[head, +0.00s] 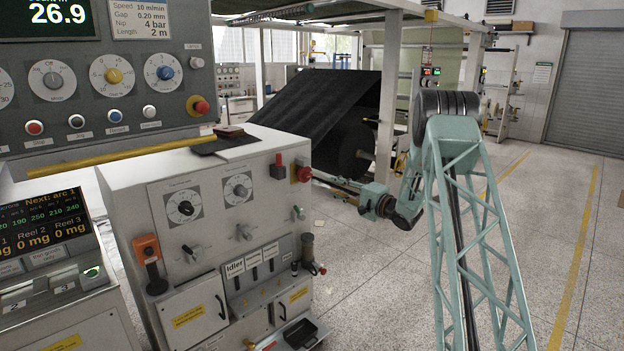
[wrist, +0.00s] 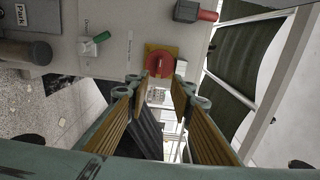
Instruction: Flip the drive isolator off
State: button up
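The drive isolator looks to be the red rotary handle on a yellow plate (wrist: 161,60), on the side of the grey cabinet. In the head view its red part (head: 304,174) shows at the cabinet's right side. My gripper (head: 325,178) reaches in from the right with its fingers pointing at it. In the wrist view my gripper (wrist: 160,87) is open and empty. The red handle shows just beyond the fingertips, roughly centred between them. I cannot tell whether the fingertips touch it. The handle's exact turn position is hard to read.
A grey box with a red end (wrist: 195,12) sits close to the isolator. A green-tipped toggle (wrist: 95,42) and a dark cylinder (wrist: 28,52) are on the same panel. A large black roll (head: 345,140) stands behind. Open floor (head: 380,300) lies right of the cabinet (head: 130,220).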

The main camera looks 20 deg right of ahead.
aim_at(310, 176)
jog(key=shift+w, duration=0.15)
jog(key=shift+b+x, duration=1.45)
jog(key=shift+x, duration=5.3)
jog(key=shift+c, duration=0.9)
grip_shut()
